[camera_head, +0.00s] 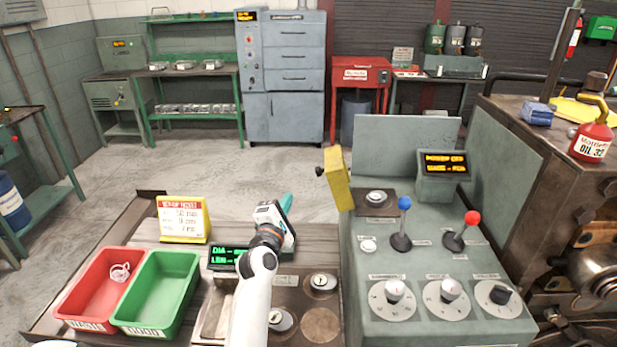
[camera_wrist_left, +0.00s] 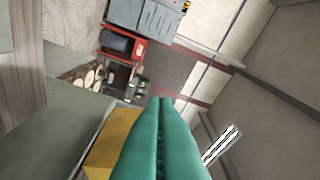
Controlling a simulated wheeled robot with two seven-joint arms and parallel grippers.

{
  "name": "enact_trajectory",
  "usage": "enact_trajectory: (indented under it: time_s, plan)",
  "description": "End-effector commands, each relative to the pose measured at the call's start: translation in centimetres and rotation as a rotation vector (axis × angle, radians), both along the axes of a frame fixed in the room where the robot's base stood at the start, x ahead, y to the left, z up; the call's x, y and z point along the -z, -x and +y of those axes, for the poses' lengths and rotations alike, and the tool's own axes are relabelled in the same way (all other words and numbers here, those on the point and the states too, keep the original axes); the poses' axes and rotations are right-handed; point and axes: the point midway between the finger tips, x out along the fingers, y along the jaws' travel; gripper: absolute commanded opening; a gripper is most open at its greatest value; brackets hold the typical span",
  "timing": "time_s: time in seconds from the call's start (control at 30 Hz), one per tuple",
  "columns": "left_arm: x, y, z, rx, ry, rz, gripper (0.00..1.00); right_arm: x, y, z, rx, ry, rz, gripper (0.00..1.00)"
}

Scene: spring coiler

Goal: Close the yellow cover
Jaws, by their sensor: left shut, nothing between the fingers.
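The yellow cover (camera_head: 338,178) stands up, open, at the left edge of the grey-green control console (camera_head: 435,290). A grey round button on a dark plate (camera_head: 376,197) shows uncovered just right of it. My left gripper (camera_head: 287,202) is shut and empty, left of the cover and a little lower in the head view, with a visible gap between them. In the left wrist view the teal fingers (camera_wrist_left: 160,105) are pressed together, and the yellow cover (camera_wrist_left: 108,145) shows beside them at lower left, partly hidden by the fingers. My right gripper is not in view.
A blue-knobbed lever (camera_head: 404,203) and a red-knobbed lever (camera_head: 471,218) stand on the console right of the cover. Red (camera_head: 93,282) and green (camera_head: 172,283) bins and a yellow-framed sign (camera_head: 184,219) are on the bench at left.

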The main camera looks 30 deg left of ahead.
Motion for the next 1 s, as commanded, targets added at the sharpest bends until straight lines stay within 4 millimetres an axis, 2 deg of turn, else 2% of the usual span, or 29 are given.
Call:
enact_trajectory:
  time_s: [0.1,0.33,0.43,0.6,1.0]
  plan:
    - [-0.6,-2.6,0.9,0.002,-0.003,0.000,0.00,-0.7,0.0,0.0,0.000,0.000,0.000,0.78]
    - [-0.9,-7.0,2.4,0.001,-0.004,0.003,0.00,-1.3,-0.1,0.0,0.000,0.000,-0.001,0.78]
    - [-1.8,-7.7,0.7,0.003,0.001,0.002,0.00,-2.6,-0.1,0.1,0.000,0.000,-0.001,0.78]
    - [-2.1,-8.5,-0.6,0.002,-0.001,0.001,0.00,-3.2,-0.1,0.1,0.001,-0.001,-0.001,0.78]
    - [-2.1,-8.7,-1.0,0.002,-0.004,0.002,0.00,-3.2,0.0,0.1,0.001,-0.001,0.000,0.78]
